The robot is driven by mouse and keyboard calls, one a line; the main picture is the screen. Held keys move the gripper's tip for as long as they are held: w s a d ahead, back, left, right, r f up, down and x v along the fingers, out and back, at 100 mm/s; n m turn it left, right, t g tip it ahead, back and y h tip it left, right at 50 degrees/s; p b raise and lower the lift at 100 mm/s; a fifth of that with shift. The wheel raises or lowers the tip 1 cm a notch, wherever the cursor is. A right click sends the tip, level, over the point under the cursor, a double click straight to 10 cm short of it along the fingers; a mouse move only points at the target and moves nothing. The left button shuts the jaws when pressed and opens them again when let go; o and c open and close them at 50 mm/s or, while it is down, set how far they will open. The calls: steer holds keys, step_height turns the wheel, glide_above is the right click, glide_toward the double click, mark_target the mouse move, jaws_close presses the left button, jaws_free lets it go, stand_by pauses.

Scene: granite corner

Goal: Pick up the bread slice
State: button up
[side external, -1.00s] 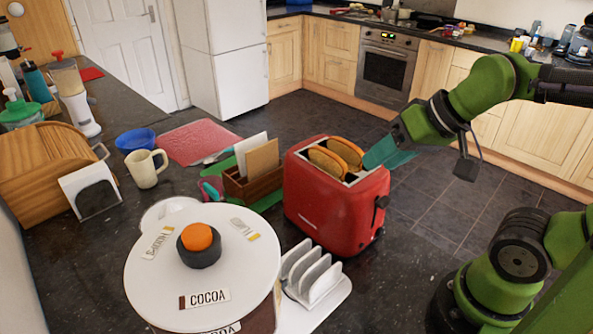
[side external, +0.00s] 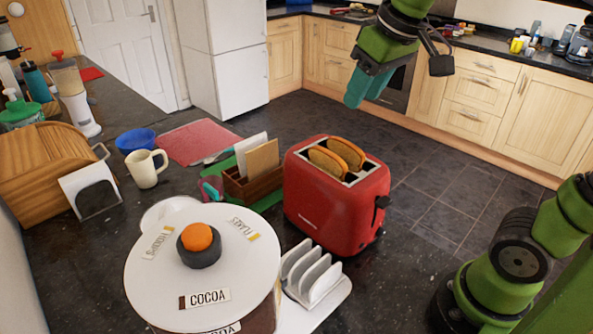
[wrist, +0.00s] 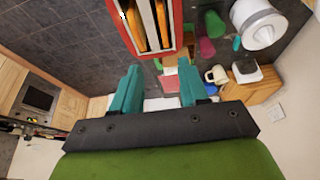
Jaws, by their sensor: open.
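Two bread slices stand side by side in the slots of a red toaster (side external: 325,210). The nearer bread slice (side external: 327,161) and the farther bread slice (side external: 347,153) show their browned tops above the slots. In the wrist view the toaster (wrist: 177,20) is at the top edge, with a bread slice (wrist: 137,28) in one slot and another bread slice (wrist: 162,22) in the other. My gripper (side external: 364,92), with teal fingers, is above and behind the toaster, pointing down and empty. In the wrist view its two fingers (wrist: 158,85) are spread apart.
A white toast rack (side external: 312,272) stands in front of the toaster. A large white-lidded canister (side external: 150,285) is at front left. A wooden holder with cards (side external: 252,186) stands left of the toaster. The space above the toaster is clear.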

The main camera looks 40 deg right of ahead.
glide_above(328, 152)
steer(key=s, duration=0.3)
steer(key=f, duration=0.9)
steer(key=shift+w+d+f, duration=0.15)
steer(key=shift+d+f, duration=0.15)
steer(key=shift+f, duration=0.05)
steer(key=shift+w+a+x, duration=0.1)
steer(key=shift+a+x, duration=0.1)
steer(key=shift+x, duration=1.15)
steer(key=shift+w+a+x, duration=0.1)
steer(key=shift+a+x, duration=0.1)
steer(key=shift+x, duration=1.1)
steer(key=shift+c, duration=0.4)
steer(key=shift+r, duration=0.1)
jaws_close()
